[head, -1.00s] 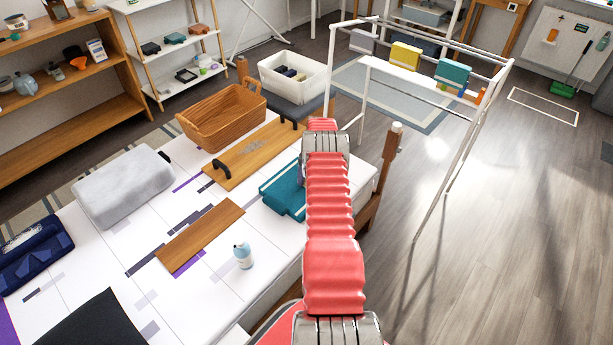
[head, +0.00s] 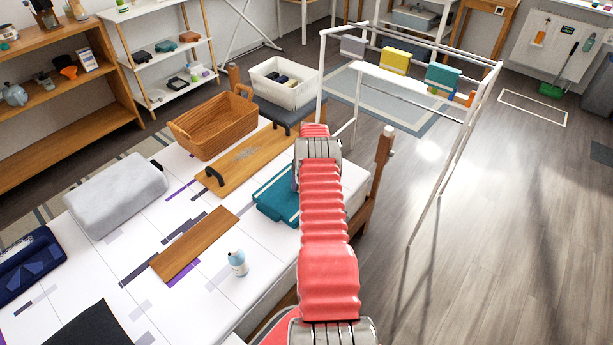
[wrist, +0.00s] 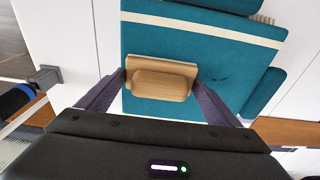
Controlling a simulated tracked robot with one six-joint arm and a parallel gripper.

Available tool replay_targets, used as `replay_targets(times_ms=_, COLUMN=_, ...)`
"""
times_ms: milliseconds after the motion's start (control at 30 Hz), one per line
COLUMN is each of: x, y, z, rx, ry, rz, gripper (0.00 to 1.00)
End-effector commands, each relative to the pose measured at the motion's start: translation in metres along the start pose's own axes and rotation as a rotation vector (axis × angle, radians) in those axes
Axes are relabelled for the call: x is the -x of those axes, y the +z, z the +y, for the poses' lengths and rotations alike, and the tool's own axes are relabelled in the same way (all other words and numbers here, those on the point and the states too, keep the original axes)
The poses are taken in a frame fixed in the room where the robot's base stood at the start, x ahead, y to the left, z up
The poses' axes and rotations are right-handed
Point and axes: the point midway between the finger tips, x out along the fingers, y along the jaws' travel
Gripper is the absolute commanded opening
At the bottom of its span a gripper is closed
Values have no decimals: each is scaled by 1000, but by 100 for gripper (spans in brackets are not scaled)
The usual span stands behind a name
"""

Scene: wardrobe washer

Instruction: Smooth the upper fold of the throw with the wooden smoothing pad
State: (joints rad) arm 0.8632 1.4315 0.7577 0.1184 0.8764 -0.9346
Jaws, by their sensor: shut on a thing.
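The teal throw (head: 277,197) lies folded on the white-topped table, near its right end, partly hidden by my arm in the head view. The wrist view shows its teal cloth (wrist: 205,62) with a cream stripe across the upper part, and a separate teal flap at the right. My gripper (wrist: 160,82) is shut on the wooden smoothing pad (wrist: 160,85), with a dark finger on each side of it. The pad is over the throw below the stripe; I cannot tell if it touches the cloth. My arm hides the gripper in the head view.
On the table are a wooden board (head: 195,243), a handled wooden board (head: 232,172), a small bottle (head: 237,263), a grey cushion-like block (head: 115,195) and a wicker basket (head: 213,128). A white drying rack (head: 410,85) stands at the right, with bare floor beside it.

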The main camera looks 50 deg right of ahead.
Motion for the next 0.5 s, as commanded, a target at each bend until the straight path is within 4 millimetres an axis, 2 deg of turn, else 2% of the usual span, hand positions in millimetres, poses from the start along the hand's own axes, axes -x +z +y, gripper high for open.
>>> replay_targets(times_ms=333, x=-1, y=0, z=-36, rx=2, ry=-4, rz=-3, gripper=68)
replay_targets(times_ms=500, x=-1, y=1, z=-46, rx=0, ry=-3, rz=-2, gripper=68)
